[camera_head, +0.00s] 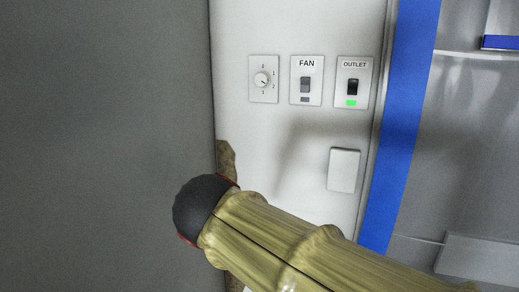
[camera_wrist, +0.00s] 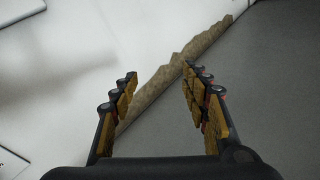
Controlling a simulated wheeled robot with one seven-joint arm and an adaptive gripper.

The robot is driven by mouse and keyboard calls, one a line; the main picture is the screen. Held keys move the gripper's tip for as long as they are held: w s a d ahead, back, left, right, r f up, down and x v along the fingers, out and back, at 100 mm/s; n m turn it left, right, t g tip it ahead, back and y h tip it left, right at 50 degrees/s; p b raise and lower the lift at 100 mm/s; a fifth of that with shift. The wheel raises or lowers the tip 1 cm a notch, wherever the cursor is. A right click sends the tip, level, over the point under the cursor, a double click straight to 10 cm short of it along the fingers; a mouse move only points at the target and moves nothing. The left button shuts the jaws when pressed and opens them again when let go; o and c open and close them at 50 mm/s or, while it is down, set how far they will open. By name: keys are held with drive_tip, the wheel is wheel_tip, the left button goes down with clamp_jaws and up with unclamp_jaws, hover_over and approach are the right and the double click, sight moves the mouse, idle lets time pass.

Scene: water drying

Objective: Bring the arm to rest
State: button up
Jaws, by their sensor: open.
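My gripper (camera_wrist: 160,72) is open in the wrist view, with its two fingers spread apart and nothing between them. The fingers have tan pads and dark joints. Beyond them are a white wall (camera_wrist: 110,35) and a grey surface (camera_wrist: 265,85), with a ragged brown strip (camera_wrist: 150,95) along their border. In the head view, my arm (camera_head: 285,240) reaches in from the lower right in a tan sleeve and has a dark rounded end. My gripper's fingers do not show in that view.
A dial (camera_head: 263,79), a FAN switch (camera_head: 306,80) and an OUTLET switch (camera_head: 354,82) with a green light are on the white wall. A blank white box (camera_head: 343,170) sits below them, close above my arm. A blue strip (camera_head: 402,110) runs down to the right.

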drive_tip(key=s+d+f+m+g+y+p, duration=0.15)
drive_tip(key=s+d+f+m+g, duration=0.4)
drive_tip(key=s+d+f, duration=0.95)
drive_tip(key=s+d+m+t, duration=0.2)
drive_tip(key=s+d+m, duration=0.3)
drive_tip(key=d, duration=0.1)
drive_tip(key=shift+d+m, duration=0.3)
drive_tip(key=shift+m, duration=0.05)
drive_tip(key=shift+c, duration=0.6)
